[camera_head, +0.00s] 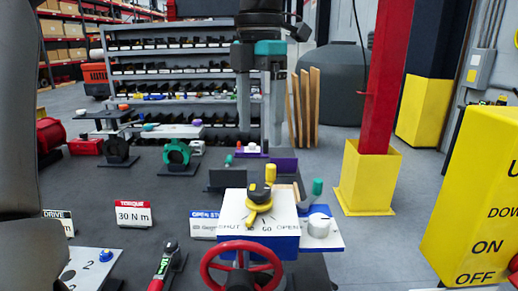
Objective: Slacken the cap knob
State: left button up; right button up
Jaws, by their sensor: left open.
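The valve actuator (231,211) is a blue box with a white dial plate marked SHUT, 60 and OPEN. On the plate sit a yellow pointer and a black knob (259,193) with a yellow mark. A pale round cap (319,226) sits on a white plate at the box's right side. No label tells which of these is the cap knob. A red handwheel (241,264) is on the front. My left gripper (261,138) hangs from the top of the view, fingers down and apart, with nothing visible between them. It appears above and apart from the actuator. My right gripper is not in view.
A yellow post (271,174) and a green-topped post (317,188) stand by the actuator. A red-and-black tool (164,265) lies at its left. A TORQUE 30 N m sign (133,214) stands further left. A yellow-based red column (367,180) is at the right.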

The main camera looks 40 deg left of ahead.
pick_arm(q)
jog(key=shift+r+p, duration=0.4)
jog(key=shift+r, duration=1.75)
